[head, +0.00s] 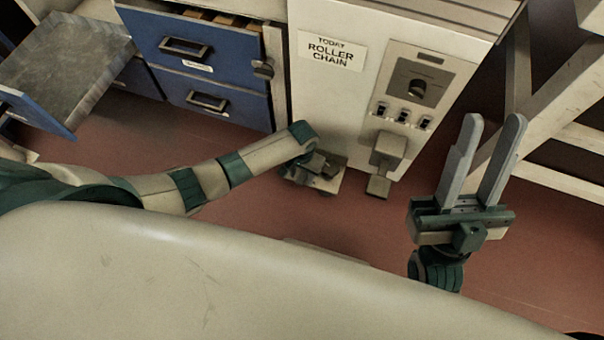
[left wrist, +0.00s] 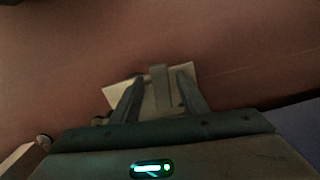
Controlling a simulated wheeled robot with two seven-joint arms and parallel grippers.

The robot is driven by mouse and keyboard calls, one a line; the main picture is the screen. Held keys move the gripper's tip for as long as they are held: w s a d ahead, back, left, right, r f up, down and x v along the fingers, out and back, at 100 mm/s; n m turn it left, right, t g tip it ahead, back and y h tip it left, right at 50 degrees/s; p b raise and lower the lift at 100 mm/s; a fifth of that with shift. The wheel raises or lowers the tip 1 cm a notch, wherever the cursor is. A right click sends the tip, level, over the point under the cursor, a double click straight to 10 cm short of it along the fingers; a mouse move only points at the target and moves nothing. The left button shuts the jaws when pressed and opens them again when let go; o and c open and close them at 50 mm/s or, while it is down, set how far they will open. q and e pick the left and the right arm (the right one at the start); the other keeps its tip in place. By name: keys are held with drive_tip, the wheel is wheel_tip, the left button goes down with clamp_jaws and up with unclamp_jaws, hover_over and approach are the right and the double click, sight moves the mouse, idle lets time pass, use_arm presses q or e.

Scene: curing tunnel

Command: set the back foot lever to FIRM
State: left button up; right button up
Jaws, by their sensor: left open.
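My left gripper (head: 318,166) reaches down to the floor in front of the white cabinet, over a small pale plate (head: 330,186). In the left wrist view the pale plate (left wrist: 112,97) lies beyond the fingers. A greyish upright bar (left wrist: 158,84), which may be the foot lever, shows between the two open fingers (left wrist: 158,88). I cannot tell whether they touch it. No FIRM marking is readable, and the lever's setting cannot be told. My right gripper (head: 484,150) is open and empty, fingers pointing up, at the right of the head view.
The white cabinet (head: 335,95) carries a ROLLER CHAIN sign (head: 332,50), a dial panel (head: 420,88) and a beige block (head: 388,150) low on its front. Blue drawers (head: 210,55) stand left. A pale frame (head: 550,120) stands right.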

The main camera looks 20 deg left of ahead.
use_arm(q)
clamp_jaws()
